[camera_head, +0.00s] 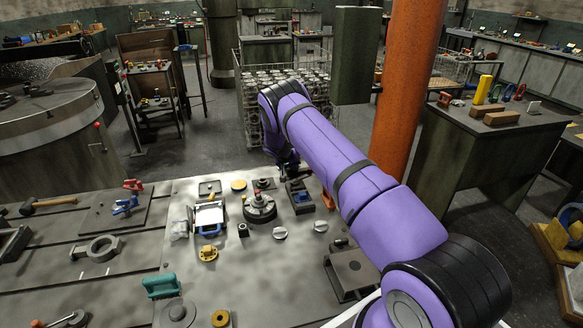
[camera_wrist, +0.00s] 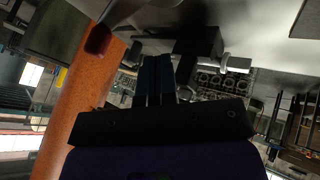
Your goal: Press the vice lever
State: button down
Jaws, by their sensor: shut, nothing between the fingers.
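A small dark vice-like block (camera_head: 299,197) with a blue part stands on the grey bench, below the end of my arm. An orange-red piece (camera_head: 328,200), perhaps the lever, shows just right of it, partly hidden by my arm. In the wrist view a dark red knob on a grey shaft (camera_wrist: 98,40), likely the lever, is at the upper left, and a dark block (camera_wrist: 200,45) is right of it. My gripper (camera_wrist: 158,60) is shut and empty, its dark blue fingers side by side between knob and block in the picture. I cannot tell whether it touches either.
Around the block on the bench (camera_head: 285,285) are a round dark fixture (camera_head: 259,208), a blue-handled clamp-like tool (camera_head: 209,218), knobs and a grey box (camera_head: 352,272). An orange column (camera_head: 408,90) rises behind my arm. The bench's front middle is mostly clear.

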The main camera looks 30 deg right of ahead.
aim_at(307, 175)
jog(key=m+g, duration=0.1)
jog(key=d+m+g, duration=0.1)
jog(key=m, duration=0.1)
jog(key=shift+s+d, duration=0.1)
jog(key=shift+s, duration=0.3)
jog(key=m+g, duration=0.1)
jog(key=s+d+m+g, duration=0.1)
jog(key=m, duration=0.1)
jog(key=shift+s+d, duration=0.1)
jog(key=shift+s, duration=0.15)
jog(key=shift+s+d+m+g+y, duration=0.2)
jog(key=shift+s+m+g+y, duration=0.35)
jog(key=shift+m, duration=0.7)
jog(key=shift+s+d+m+g+y, duration=0.15)
jog(key=shift+s+m+g+y, duration=0.2)
jog(key=shift+s+m+g, duration=0.65)
jog(key=shift+w+m, duration=0.25)
jog(key=shift+w, duration=0.1)
jog(key=shift+t, duration=0.25)
jog(key=v, duration=1.1)
